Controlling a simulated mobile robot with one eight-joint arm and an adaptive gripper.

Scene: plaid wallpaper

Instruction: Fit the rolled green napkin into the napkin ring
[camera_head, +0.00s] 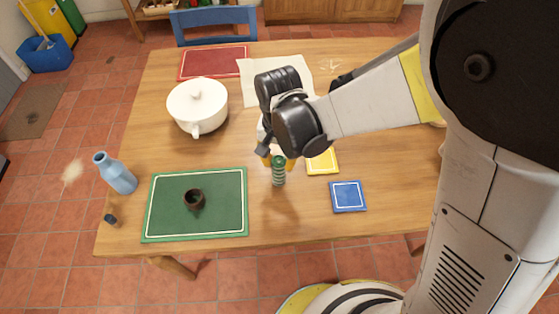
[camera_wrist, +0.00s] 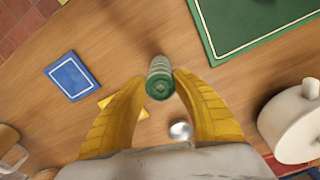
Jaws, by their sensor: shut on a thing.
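The rolled green napkin (camera_head: 278,172) is a green roll with pale stripes, held upright above the wooden table. In the wrist view the rolled napkin (camera_wrist: 160,80) sits between the yellow fingertips. My gripper (camera_head: 278,160) is shut on its upper part; the fingers also show in the wrist view (camera_wrist: 160,88). The napkin ring (camera_head: 194,200) is a dark brown ring on the green placemat (camera_head: 225,220), to the left of my gripper.
A white lidded pot (camera_head: 197,108) stands behind the green placemat. A blue bottle (camera_head: 115,173) is at the left edge. A blue coaster (camera_head: 348,196) and a yellow coaster (camera_head: 322,161) lie to the right. The table between napkin and placemat is clear.

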